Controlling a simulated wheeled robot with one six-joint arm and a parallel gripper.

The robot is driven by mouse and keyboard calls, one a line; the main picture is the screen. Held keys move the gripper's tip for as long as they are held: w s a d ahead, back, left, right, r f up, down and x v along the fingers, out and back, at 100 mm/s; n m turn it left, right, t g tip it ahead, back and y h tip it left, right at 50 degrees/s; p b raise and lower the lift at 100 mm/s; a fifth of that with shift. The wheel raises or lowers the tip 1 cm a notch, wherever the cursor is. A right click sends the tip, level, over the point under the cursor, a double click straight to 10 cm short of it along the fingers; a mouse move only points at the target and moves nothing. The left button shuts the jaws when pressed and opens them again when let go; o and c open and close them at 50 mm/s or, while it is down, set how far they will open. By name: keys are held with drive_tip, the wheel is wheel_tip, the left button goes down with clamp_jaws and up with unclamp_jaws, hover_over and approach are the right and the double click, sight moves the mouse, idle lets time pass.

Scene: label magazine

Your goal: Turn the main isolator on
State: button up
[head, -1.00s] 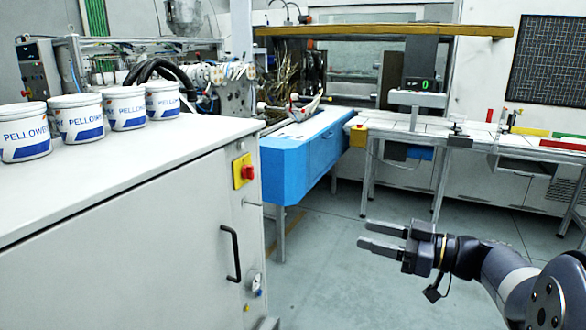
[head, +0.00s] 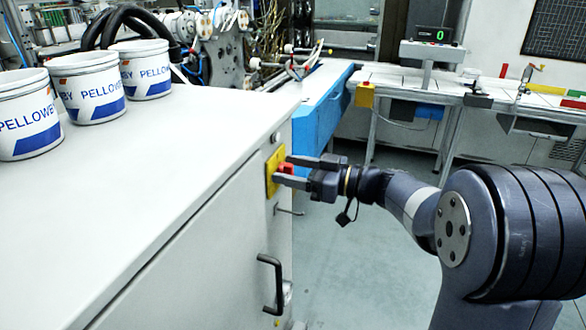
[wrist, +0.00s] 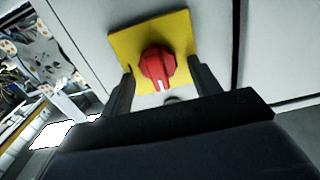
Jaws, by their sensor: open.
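The main isolator is a red rotary knob (wrist: 158,66) on a yellow square plate (wrist: 182,32), fixed to the side of a light grey cabinet. In the wrist view a white mark on the knob points toward the bottom of the picture. In the head view the knob (head: 286,168) and the yellow plate (head: 271,176) are partly covered by my fingers. My gripper (head: 282,170) is open, with one finger on each side of the knob. It also shows in the wrist view (wrist: 160,85). I cannot tell whether the fingers touch the knob.
The grey cabinet (head: 200,200) fills the left, with several white labelled tubs (head: 146,70) on top. A black handle (head: 268,284) and a small metal lever (head: 290,211) stick out below the plate. A blue machine bed (head: 335,107) stands behind. The floor at right is open.

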drive_tip(key=shift+s+d, duration=0.1)
drive_tip(key=c, duration=1)
drive_tip(key=shift+f+m+b, duration=0.1)
drive_tip(key=shift+m+b, duration=0.3)
drive_tip(key=shift+b, duration=0.05)
drive_tip(key=m+b, duration=0.2)
drive_tip(key=shift+f+m, duration=0.1)
drive_tip(key=shift+m, duration=0.3)
drive_tip(key=shift+w+d+f+m, duration=0.1)
drive_tip(key=shift+w+m, duration=0.05)
drive_tip(key=shift+m, duration=2.25)
drive_tip(key=shift+w+f+m, duration=0.15)
drive_tip(key=shift+w+m, duration=0.05)
drive_tip(key=shift+m, duration=2.2)
drive_tip(key=shift+w+d+f+m, duration=0.1)
drive_tip(key=shift+w+m, duration=0.05)
drive_tip(key=shift+m, duration=2.25)
